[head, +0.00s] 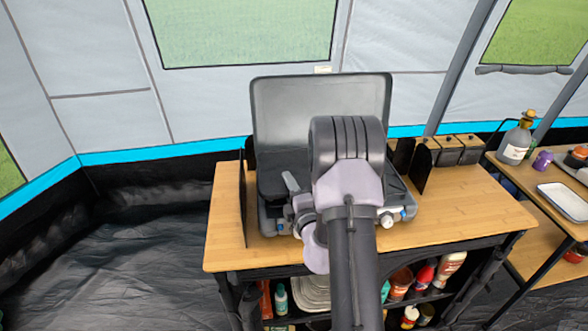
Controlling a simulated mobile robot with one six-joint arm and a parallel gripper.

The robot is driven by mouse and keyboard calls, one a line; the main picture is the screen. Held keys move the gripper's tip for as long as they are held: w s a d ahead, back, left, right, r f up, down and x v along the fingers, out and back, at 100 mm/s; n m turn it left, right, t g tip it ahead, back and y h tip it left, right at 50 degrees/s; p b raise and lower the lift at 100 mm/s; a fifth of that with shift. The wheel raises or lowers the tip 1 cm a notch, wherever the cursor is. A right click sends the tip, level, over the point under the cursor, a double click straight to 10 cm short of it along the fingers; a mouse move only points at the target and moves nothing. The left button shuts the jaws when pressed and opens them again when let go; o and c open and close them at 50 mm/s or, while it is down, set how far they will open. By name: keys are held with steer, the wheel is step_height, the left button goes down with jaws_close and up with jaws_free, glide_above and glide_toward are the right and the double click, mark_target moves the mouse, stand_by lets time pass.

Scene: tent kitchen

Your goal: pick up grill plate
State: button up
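A camp stove (268,210) with its grey lid (280,105) raised stands on the wooden tabletop. A dark, flat surface (283,160) shows inside the stove, left of my arm; it may be the grill plate, but my arm covers much of the stove and I cannot tell for sure. My arm reaches over the stove's middle from the front. A small grey part (291,183) shows left of my wrist, over the stove; it may be part of my gripper. The fingers are not clear, nor is any contact with the plate.
Upright dark panels flank the stove, one at the left (243,198). Dark containers (460,150) stand at the back right. Bare tabletop (470,205) lies right of the stove. A side table holds a bottle (515,142) and a white tray (563,201). Bottles and jars fill the shelf below.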

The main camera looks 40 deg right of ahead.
steer(key=c, duration=0.7)
steer(key=shift+f, duration=0.1)
jaws_close()
stand_by(0.5)
